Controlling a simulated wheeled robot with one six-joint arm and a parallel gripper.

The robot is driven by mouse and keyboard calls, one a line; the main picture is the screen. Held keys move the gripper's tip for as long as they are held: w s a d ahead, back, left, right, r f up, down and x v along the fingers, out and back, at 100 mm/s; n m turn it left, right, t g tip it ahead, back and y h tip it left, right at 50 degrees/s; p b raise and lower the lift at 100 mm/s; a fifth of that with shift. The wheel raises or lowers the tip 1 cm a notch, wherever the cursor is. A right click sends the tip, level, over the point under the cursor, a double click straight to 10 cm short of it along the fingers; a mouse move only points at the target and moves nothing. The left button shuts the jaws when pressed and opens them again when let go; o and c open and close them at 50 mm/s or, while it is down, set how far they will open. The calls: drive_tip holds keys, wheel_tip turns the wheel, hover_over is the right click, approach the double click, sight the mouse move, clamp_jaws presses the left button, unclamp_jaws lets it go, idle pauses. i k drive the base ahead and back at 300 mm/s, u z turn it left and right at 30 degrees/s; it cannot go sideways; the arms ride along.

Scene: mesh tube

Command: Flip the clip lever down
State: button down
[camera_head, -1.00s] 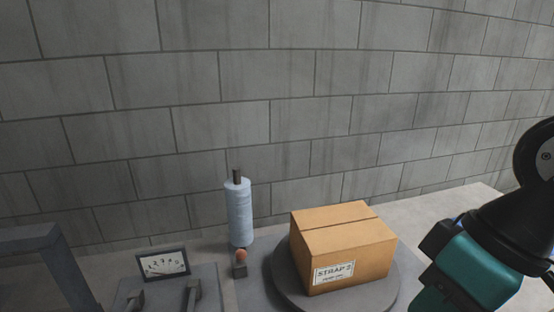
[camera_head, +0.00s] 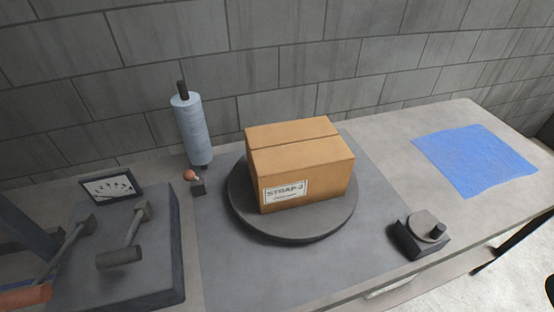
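A small dark block (camera_head: 198,187) with an orange-brown ball knob (camera_head: 190,175) on a short lever stands at the left of the turntable, in front of the film roll; it looks like the clip. Its knob is at the upper left of the block, so the lever appears raised, though its exact angle is hard to tell. Two larger levers rise from a dark box at the left, one with a dark grip (camera_head: 119,257) and one with an orange grip (camera_head: 22,298) cut by the frame edge. My gripper is not in view.
A pale blue film roll (camera_head: 191,130) stands on a post behind. A gauge (camera_head: 110,187), a dark knob unit (camera_head: 422,234) and a blue sheet (camera_head: 474,160) are on the bench.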

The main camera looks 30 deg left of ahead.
sight(189, 175)
drive_tip(key=z, duration=1.35)
drive_tip(key=k, duration=1.8)
drive_tip(key=u, duration=2)
drive_tip(key=i, duration=0.5)
drive_tip(key=k, duration=0.5)
drive_tip(key=u, duration=0.5)
drive_tip(key=i, duration=0.55)
